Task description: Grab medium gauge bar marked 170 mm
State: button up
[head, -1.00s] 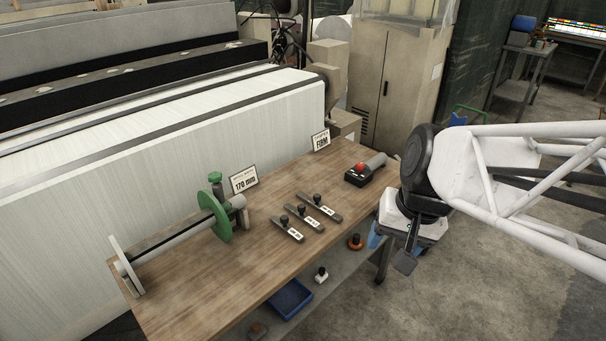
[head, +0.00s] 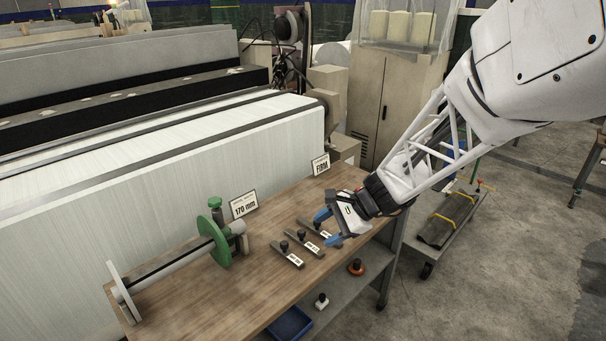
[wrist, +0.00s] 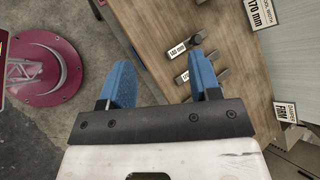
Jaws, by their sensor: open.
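Three flat dark gauge bars with black knobs and white labels lie side by side on the wooden bench in the head view. The nearest bar (head: 287,255) and the middle bar (head: 306,238) show clearly; the far bar (head: 318,228) is partly covered by my gripper. Their labels are too small to read there. My gripper (head: 328,228) is open and empty, its blue fingers above the far bar. In the wrist view, my gripper (wrist: 162,72) has one bar (wrist: 190,43), labelled what looks like 140 mm, ahead of its right finger, and another bar (wrist: 190,76) partly behind that finger.
A 170 mm sign (head: 243,205) stands behind a roller stand with a green disc (head: 219,241). A FIRM sign (head: 321,164) stands at the bench's back. The bench (head: 210,292) has clear front space. A blue bin (head: 290,324) sits below.

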jog(key=w+a+f+m+t+y, duration=0.2)
jog(key=w+f+m, duration=0.3)
jog(key=w+f, duration=0.3)
jog(key=m+t+y, duration=0.1)
jog(key=m+t, duration=0.2)
jog(key=m, duration=0.3)
send_near(301, 231)
jog(key=x, duration=0.4)
jog(key=shift+w+a, duration=0.15)
jog(key=shift+w, duration=0.25)
jog(key=shift+a, duration=0.1)
jog(key=shift+w+a+f+g, duration=0.15)
jog(key=shift+w+a+f, duration=0.1)
jog(key=shift+a, duration=0.25)
jog(key=shift+w+a+f+g, duration=0.15)
jog(key=shift+w+a+f, duration=0.05)
jog(key=shift+a, duration=0.35)
jog(key=shift+x, duration=2.55)
jog(key=shift+s+f, duration=0.1)
jog(key=shift+s, duration=0.05)
grip_shut()
